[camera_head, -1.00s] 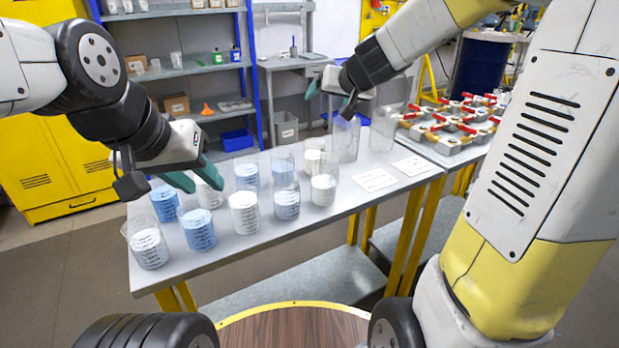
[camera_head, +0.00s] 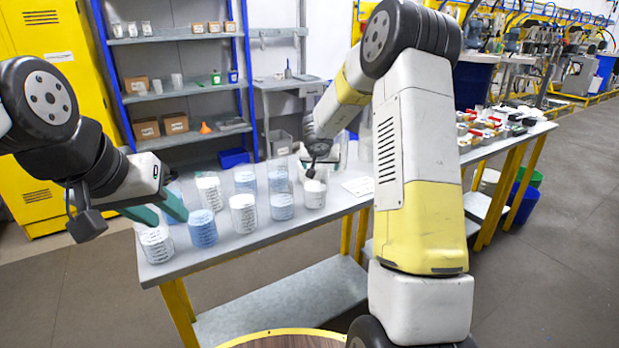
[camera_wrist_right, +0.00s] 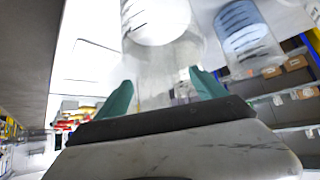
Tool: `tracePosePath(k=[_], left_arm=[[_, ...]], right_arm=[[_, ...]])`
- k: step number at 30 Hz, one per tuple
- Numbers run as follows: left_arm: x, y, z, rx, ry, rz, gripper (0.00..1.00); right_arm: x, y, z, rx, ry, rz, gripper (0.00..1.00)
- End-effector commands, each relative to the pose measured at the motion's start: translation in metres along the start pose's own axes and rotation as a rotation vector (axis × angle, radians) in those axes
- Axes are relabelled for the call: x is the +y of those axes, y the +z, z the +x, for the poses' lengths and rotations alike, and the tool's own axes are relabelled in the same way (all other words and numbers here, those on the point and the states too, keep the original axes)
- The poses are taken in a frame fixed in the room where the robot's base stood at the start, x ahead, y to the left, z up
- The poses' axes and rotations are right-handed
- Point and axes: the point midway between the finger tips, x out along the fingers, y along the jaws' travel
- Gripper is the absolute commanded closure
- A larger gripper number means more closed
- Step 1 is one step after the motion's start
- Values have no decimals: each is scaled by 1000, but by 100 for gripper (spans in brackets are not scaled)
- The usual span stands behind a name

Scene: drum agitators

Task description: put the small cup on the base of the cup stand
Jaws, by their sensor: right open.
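Several clear graduated beakers stand on the grey table, some with white fill and some with blue. One white-filled beaker (camera_head: 314,194) stands just below my right gripper (camera_head: 322,160). I cannot tell which one is the small cup, and no cup stand is recognisable. In the right wrist view the right gripper (camera_wrist_right: 162,88) is open. A clear beaker with white fill (camera_wrist_right: 160,22) is just beyond its teal fingers; I cannot tell whether they touch it. My left gripper (camera_head: 162,212) is open and empty at the table's left end, near a blue-filled beaker (camera_head: 202,230).
The table (camera_head: 262,238) carries the beakers close together. White label cards (camera_head: 358,186) lie to their right. Farther right are blocks with red handles (camera_head: 482,130). A shelf rack (camera_head: 180,88) and a yellow cabinet (camera_head: 55,110) stand behind.

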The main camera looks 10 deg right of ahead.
Motion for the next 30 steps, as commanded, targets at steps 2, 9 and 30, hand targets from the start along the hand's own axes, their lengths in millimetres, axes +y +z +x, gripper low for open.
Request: tracePosePath(k=[2, 9, 30], left_arm=[[0, 0, 0, 0, 0, 0, 64], [0, 0, 0, 0, 0, 0, 64], [0, 0, 0, 0, 0, 0, 64]], right_arm=[[0, 0, 9, -1, 0, 1, 20], [0, -1, 14, 2, -1, 1, 20], [0, -1, 13, 1, -2, 1, 100]])
